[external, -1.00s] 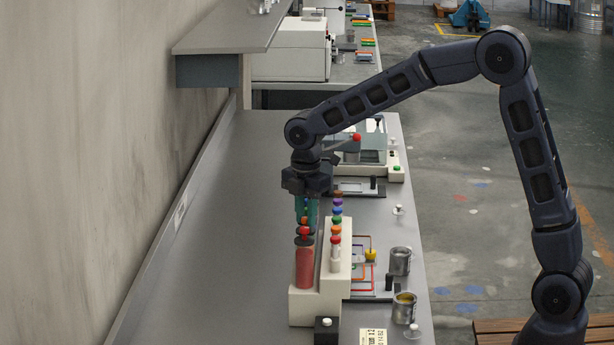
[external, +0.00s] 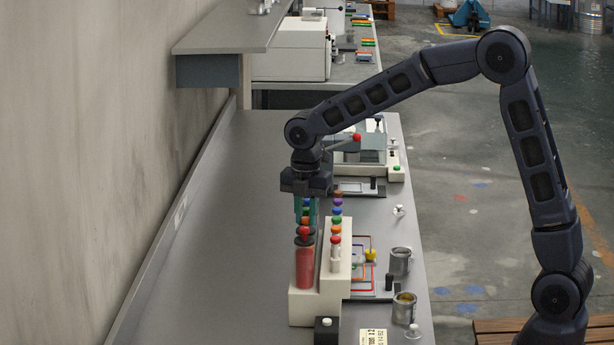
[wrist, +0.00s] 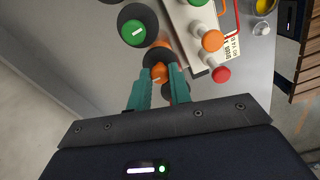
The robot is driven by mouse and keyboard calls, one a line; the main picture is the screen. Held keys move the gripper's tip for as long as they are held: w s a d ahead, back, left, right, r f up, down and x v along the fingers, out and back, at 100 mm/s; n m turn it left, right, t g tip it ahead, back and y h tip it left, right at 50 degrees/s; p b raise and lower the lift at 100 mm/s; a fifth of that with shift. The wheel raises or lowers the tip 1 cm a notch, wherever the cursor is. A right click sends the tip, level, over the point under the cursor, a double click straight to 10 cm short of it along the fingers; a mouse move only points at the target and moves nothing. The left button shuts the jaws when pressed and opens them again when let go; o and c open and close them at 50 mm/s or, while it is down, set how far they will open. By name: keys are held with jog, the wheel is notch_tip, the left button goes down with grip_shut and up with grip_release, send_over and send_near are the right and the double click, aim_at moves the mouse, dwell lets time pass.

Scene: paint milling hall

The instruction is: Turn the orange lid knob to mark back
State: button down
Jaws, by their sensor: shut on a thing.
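In the external view my gripper (external: 306,208) points straight down over the row of jars, and the nearer red knob partly hides the orange one.
A green knob (wrist: 134,32) on a black lid stands beside the orange one. A red jar (external: 304,268) is nearest the external camera. A row of coloured knobs (external: 336,230) runs along the cream block (external: 333,297). Metal cans (external: 401,261) stand to the right.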

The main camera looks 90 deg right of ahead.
aim_at(306, 218)
jog(key=shift+w+r, duration=0.1)
jog(key=c, duration=1.3)
grip_release()
notch_tip(306, 218, up, 11)
jog(key=shift+f, duration=0.15)
